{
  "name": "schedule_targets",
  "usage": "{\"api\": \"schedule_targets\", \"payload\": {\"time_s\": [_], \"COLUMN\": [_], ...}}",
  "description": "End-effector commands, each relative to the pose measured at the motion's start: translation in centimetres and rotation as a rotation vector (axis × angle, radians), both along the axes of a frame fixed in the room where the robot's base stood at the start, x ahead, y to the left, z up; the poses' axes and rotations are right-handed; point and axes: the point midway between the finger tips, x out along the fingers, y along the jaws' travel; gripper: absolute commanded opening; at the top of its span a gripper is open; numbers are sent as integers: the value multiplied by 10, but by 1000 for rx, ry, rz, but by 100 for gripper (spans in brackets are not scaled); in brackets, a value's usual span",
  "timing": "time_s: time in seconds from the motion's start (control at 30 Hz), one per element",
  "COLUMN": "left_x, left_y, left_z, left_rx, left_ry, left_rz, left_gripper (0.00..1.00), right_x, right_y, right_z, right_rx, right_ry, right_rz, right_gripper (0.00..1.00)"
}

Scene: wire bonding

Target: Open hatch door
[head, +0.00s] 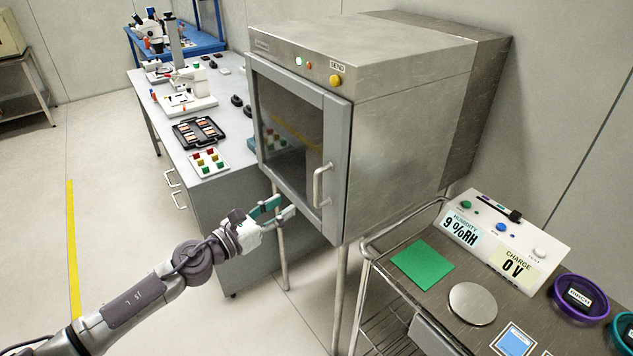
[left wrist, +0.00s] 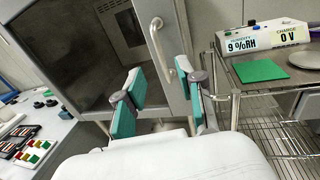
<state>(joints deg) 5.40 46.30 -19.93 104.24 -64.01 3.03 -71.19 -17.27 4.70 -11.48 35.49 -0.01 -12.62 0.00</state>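The hatch door (head: 290,133) is a grey-framed door with a dark window on the front of a steel cabinet (head: 400,70), and it looks shut. Its silver bar handle (head: 318,186) is upright on the right side of the frame. My left gripper (head: 282,205) is open and empty, below and left of the handle in the head view. In the left wrist view the door (left wrist: 90,50) fills the upper left, and the handle (left wrist: 158,48) stands above and beyond the gap between the teal fingers (left wrist: 163,105), apart from them. My right gripper is in neither view.
A steel cart (head: 380,262) with a green pad (head: 422,262), a round plate and a humidity and charge unit (head: 505,240) stands right of the cabinet. A bench (head: 215,140) with trays and a microscope is at the left. The floor at left is clear.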

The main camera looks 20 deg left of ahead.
Motion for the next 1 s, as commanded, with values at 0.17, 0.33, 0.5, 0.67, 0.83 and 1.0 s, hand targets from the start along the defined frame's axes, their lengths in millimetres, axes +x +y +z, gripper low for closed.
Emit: {"api": "schedule_targets", "payload": {"time_s": [0.17,0.33,0.5,0.67,0.83,1.0], "left_x": [35,67,92,105,108,108], "left_y": [-17,-34,-46,-52,-54,-54], "left_z": [7,4,2,1,0,0], "left_rx": [-6,-7,-7,-6,-5,-5], "left_ry": [-3,0,1,2,3,3], "left_rz": [2,2,2,3,2,2], "left_gripper": [38,38,38,38,38,38], "right_x": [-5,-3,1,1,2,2], "right_y": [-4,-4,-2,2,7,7], "right_z": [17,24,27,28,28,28], "right_rx": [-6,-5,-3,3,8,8], "right_ry": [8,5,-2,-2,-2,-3], "right_rz": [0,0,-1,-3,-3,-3], "right_gripper": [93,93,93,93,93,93]}}
